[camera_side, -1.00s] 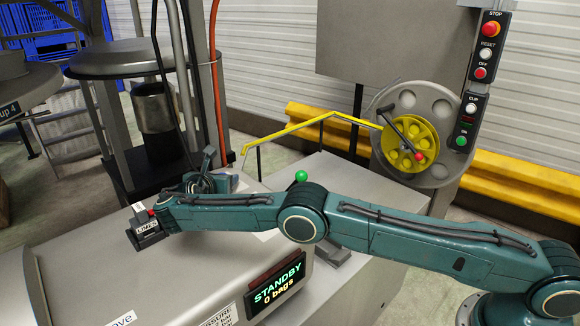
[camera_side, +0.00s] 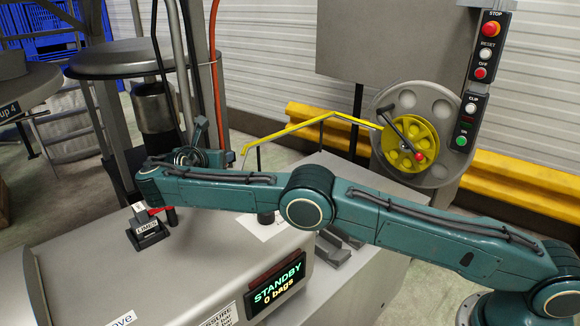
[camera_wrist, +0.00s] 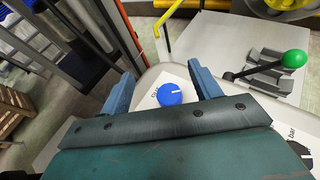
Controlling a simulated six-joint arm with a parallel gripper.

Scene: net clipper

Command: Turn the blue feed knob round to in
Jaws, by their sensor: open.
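The blue feed knob (camera_wrist: 169,94) shows in the wrist view, set on a pale label plate on the grey machine top. Its white pointer line points to the right in that view. Small lettering stands left of the knob, too small to read surely. My gripper (camera_wrist: 160,70) is open, with one blue finger on each side of the knob and a clear gap to both; I cannot tell how far above it the fingertips are.
A green-balled lever (camera_wrist: 293,59) stands to the right of the knob. A small labelled block (camera_side: 146,232) sits beside my wrist, near the STANDBY display (camera_side: 276,285). A yellow wheel (camera_side: 410,145) and a button panel (camera_side: 478,85) stand behind at right.

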